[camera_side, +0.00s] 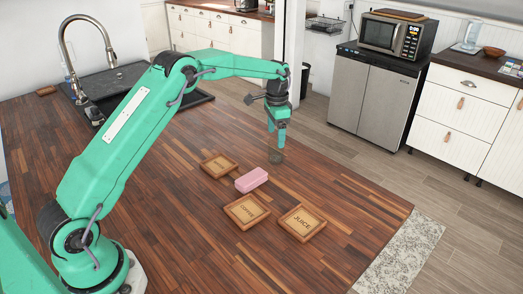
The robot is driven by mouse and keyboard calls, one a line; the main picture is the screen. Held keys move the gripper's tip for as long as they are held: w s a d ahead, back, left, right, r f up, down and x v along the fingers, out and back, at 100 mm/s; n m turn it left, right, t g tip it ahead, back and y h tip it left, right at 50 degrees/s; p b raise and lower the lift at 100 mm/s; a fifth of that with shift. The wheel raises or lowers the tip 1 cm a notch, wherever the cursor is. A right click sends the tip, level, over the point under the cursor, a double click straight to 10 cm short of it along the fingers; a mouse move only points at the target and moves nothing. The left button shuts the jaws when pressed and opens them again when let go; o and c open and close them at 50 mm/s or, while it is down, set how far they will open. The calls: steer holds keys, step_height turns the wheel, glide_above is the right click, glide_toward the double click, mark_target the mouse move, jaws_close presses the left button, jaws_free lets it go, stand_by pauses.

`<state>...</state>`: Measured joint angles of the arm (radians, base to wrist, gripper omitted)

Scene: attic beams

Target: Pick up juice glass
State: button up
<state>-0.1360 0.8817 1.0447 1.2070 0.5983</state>
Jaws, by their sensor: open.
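A small see-through glass (277,156), which looks like the juice glass, stands on the wooden counter beyond the pink block. It is faint and I cannot make out its contents. My gripper (277,143) points down right over the glass, with its green fingers at the glass's upper part. The gripper is open. From this side I cannot tell whether the fingers straddle the rim or touch it.
A pink block (251,180) lies near the glass. Wooden trays marked JUICE (302,235) and COFFEE (247,223) lie in front, and a third tray (219,175) lies left. The sink tap (65,50) stands at the back left. The counter's right side is clear.

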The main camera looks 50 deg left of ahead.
mark_target(276, 152)
steer(key=shift+w+a+f, duration=0.1)
steer(key=shift+w+f, duration=0.05)
steer(key=shift+f, duration=2.05)
steer(key=shift+w+a+f, duration=0.1)
steer(key=shift+f, duration=2.1)
steer(key=shift+d, duration=0.1)
steer(key=c, duration=1.1)
steer(key=shift+r, duration=0.2)
